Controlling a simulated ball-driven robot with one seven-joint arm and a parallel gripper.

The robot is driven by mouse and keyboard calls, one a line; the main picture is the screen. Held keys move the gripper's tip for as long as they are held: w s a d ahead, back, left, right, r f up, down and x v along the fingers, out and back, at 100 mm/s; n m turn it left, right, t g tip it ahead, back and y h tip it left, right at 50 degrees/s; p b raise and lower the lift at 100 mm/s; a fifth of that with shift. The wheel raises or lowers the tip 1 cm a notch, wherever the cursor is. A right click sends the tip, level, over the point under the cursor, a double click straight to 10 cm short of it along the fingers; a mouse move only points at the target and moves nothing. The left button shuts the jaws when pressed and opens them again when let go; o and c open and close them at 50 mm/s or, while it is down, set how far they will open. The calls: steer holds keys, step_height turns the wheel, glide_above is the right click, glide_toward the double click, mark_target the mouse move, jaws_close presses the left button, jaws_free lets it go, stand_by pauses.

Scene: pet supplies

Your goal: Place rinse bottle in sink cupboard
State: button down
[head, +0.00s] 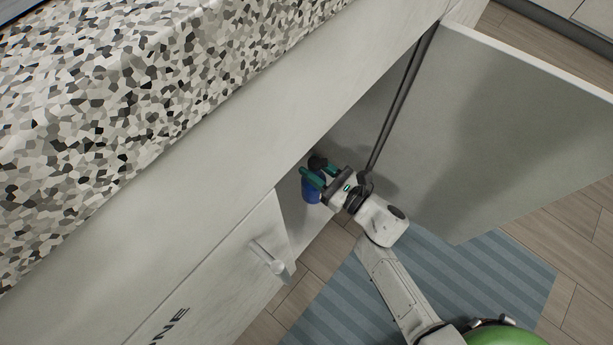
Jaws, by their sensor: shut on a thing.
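The rinse bottle (311,190) is blue with a dark top, in the head view near the middle. My gripper (313,178) is shut on the bottle, its green-tipped fingers around the upper part. The bottle is at the opening of the sink cupboard (358,130), whose right door (510,120) stands wide open. The bottle looks roughly upright and seems to be inside the opening; whether its base touches the cupboard floor cannot be told. The counter front hides the deeper inside of the cupboard.
A speckled stone countertop (130,90) overhangs above left. A blue striped mat (470,275) lies on the wooden floor below. The open door stands close to the right of my arm.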

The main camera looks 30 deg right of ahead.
steer(key=shift+w+a+f+b, duration=0.2)
steer(key=shift+w+f+b, duration=0.2)
steer(key=shift+w+f, duration=0.3)
steer(key=shift+w+a+f+b, duration=0.2)
steer(key=shift+w+f+b, duration=0.25)
steer(key=shift+f, duration=0.3)
steer(key=shift+w+f+b, duration=0.1)
steer(key=shift+f+b, duration=0.6)
steer(key=shift+f, duration=0.8)
steer(key=c, duration=0.7)
jaws_free()
steer(key=shift+f, duration=0.2)
steer(key=shift+c, duration=0.2)
steer(key=shift+r, duration=0.1)
steer(key=p+v, duration=0.3)
steer(key=v, duration=0.9)
steer(key=shift+r, duration=0.1)
